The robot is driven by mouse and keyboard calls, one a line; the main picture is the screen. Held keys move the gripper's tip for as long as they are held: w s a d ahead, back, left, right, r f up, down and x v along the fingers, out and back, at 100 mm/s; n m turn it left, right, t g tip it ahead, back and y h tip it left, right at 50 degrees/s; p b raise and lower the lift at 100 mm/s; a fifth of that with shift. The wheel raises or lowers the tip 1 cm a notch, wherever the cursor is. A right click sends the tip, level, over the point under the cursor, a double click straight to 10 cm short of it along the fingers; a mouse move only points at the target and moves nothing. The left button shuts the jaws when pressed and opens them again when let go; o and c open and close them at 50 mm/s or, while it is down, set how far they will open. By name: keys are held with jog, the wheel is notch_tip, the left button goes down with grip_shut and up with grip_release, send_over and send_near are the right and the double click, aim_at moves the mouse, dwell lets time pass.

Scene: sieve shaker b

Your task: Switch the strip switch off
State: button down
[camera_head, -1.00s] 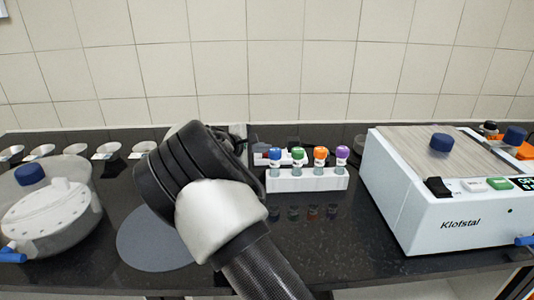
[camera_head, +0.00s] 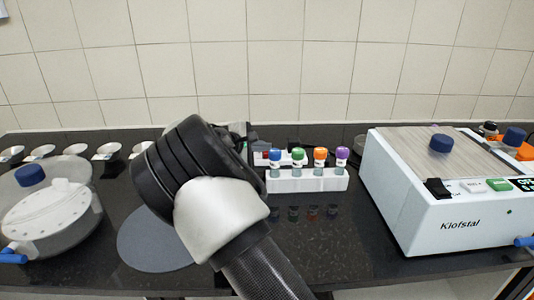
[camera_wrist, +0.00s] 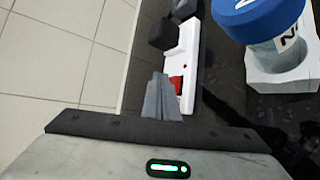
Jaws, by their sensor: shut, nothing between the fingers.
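The white power strip (camera_wrist: 183,62) shows in the wrist view, running up from beside my fingers, with black plugs in its upper part. Its red strip switch (camera_wrist: 177,84) sits just right of my fingertips, partly covered by them. My gripper (camera_wrist: 160,82) is shut and empty. I cannot tell whether the fingertips touch the switch or which way the rocker is tilted.
A white rack (camera_head: 305,181) of bottles with coloured caps stands close to the strip; a blue-capped bottle (camera_wrist: 275,45) is near my fingers. The Klofstal shaker (camera_head: 440,225) is at right, a round lidded vessel (camera_head: 50,215) at left. The tiled wall (camera_head: 300,60) is behind.

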jog(key=r, duration=0.1)
jog(key=s+r+p, duration=0.1)
jog(key=r, duration=0.1)
jog(key=s+r, duration=0.1)
jog(key=shift+s+r, duration=0.1)
jog(key=shift+r, duration=0.1)
dwell(0.3)
